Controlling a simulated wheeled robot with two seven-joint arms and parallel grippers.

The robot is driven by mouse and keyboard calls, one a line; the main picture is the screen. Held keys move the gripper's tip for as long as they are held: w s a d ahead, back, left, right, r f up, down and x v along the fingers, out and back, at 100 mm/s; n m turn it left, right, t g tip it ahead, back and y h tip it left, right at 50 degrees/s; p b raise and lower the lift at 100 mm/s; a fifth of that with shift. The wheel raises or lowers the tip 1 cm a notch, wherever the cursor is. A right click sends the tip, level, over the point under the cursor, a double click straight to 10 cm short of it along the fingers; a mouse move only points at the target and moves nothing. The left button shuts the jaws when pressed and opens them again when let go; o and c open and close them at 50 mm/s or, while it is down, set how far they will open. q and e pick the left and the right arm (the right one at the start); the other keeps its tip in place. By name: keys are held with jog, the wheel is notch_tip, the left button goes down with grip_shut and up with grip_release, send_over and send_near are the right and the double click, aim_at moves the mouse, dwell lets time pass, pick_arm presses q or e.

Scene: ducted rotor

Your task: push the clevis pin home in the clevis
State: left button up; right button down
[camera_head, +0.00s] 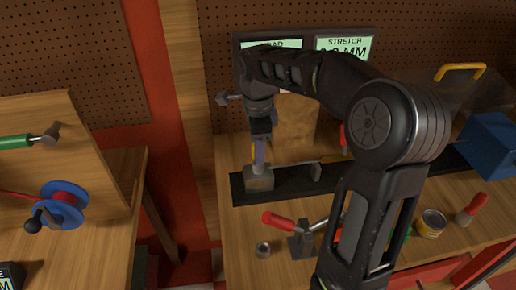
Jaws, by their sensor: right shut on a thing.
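My right gripper (260,153) points down over a grey metal block (259,180) at the left end of a black rail (285,188) on the right bench. The block looks like the clevis. The gripper is shut, its tips just above or at the block's top; I cannot tell whether they touch it. What it holds, likely the clevis pin, is too small and hidden to make out, so the pin's depth does not show. My left gripper is not in view.
A red-handled clamp (300,240), a small metal ring (263,249), a tin (431,223) and a red-handled tool (471,208) lie in front. A display (343,45) reads STRETCH. My right arm hides the bench's middle.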

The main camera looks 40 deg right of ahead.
jog(key=shift+f+b, duration=0.7)
jog(key=shift+f, duration=0.35)
jog(key=c, duration=1)
grip_release()
jog(key=shift+c, duration=0.2)
